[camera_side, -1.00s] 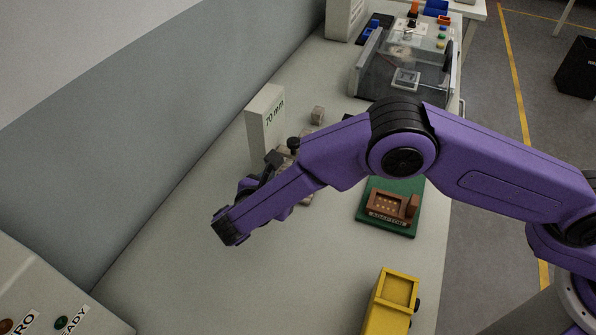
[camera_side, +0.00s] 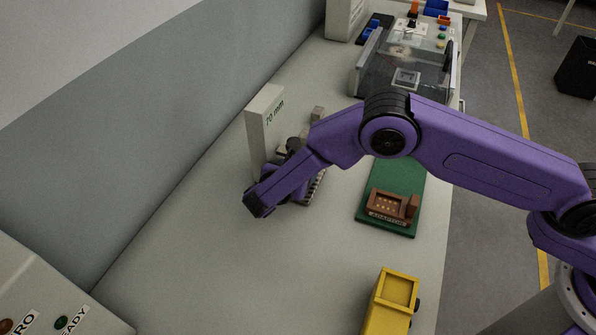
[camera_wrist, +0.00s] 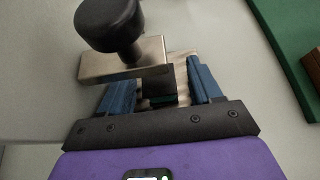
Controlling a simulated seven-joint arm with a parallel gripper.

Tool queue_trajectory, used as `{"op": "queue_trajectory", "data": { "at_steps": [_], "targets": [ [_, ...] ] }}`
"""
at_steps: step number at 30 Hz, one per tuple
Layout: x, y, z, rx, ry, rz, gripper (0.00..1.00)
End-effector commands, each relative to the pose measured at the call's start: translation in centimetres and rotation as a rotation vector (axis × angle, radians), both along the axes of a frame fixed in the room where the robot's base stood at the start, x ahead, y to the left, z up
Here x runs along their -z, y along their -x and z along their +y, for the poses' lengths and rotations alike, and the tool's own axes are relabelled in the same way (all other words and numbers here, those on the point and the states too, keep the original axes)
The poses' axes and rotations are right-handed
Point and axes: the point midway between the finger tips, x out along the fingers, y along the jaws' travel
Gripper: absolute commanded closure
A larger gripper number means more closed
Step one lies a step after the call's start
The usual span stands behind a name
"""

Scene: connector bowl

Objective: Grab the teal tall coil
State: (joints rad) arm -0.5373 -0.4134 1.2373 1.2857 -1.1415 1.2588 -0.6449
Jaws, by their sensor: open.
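My gripper (camera_wrist: 160,82) is open in the wrist view, with one blue finger on each side. Between the fingers is a small dark piece with a thin teal-green lower edge (camera_wrist: 163,100); it may be the teal tall coil, but I cannot tell for sure. The fingers stand apart from each other, and I cannot tell whether either touches the piece. Just beyond it is a metal block (camera_wrist: 98,66) with a black knob (camera_wrist: 108,22). In the side view my own wrist hides the fingertips and any coil there.
A tall block marked 70 mm (camera_side: 266,115) stands close behind my wrist. A ribbed fixture (camera_side: 316,188) is partly hidden beside it. A green board (camera_side: 385,227) carries a brown adaptor (camera_side: 388,203).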

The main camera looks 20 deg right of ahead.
Motion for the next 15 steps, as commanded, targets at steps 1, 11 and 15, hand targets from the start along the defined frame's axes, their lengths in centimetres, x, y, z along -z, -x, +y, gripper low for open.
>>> {"op": "queue_trajectory", "data": {
  "at_steps": [1,11,15],
  "targets": [
    [-0.01,0.0,0.03,0.0,0.0,0.0,0.36],
    [-0.05,0.04,0.07,-0.001,0.0,0.0,0.92],
    [-0.06,0.04,0.07,-0.001,0.0,-0.001,0.92]
  ]
}}
